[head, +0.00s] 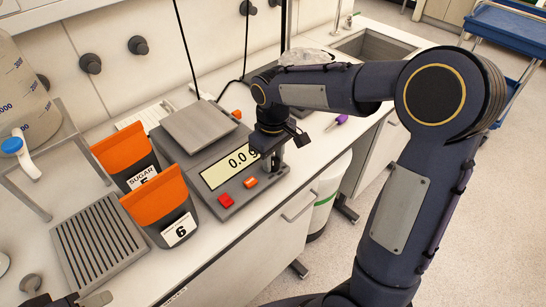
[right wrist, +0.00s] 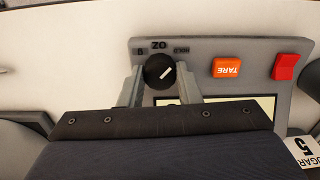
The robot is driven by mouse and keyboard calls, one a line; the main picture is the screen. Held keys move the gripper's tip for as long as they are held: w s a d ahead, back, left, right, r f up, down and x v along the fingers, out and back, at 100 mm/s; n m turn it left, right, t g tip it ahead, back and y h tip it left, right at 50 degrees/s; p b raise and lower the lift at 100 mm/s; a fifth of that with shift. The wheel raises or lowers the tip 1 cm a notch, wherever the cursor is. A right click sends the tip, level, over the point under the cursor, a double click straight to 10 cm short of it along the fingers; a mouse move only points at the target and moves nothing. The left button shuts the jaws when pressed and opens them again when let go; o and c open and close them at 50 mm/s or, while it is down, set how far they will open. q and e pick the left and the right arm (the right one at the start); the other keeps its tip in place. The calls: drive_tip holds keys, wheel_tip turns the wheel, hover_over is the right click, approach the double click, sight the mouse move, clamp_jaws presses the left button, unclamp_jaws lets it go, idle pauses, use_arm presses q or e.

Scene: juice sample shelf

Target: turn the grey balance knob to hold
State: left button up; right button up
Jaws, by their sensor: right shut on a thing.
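The balance (head: 218,182) stands on the counter, its display reading about 0.0, partly covered by my right gripper. My right gripper (head: 278,155) is at the panel's right end, pointing down. In the right wrist view its fingers (right wrist: 160,85) are shut on the balance knob (right wrist: 157,67), one on each side. The knob is round and dark, with a white pointer mark slanting to the upper right, roughly towards the upside-down HOLD label (right wrist: 181,50). The OZ label (right wrist: 159,44) is above the knob. The knob is hidden in the head view. My left gripper (head: 78,301) shows only partly at the bottom left.
The orange TARE button (right wrist: 227,67) and a red button (right wrist: 286,67) lie beside the knob. A sink (head: 373,45) is behind at the right.

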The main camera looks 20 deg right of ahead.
sight(273, 161)
drive_tip(key=shift+m, duration=0.5)
drive_tip(key=o, duration=0.7)
drive_tip(key=shift+r, duration=0.1)
wheel_tip(273, 161, up, 8)
drive_tip(key=shift+f, duration=0.25)
drive_tip(key=shift+r, duration=0.1)
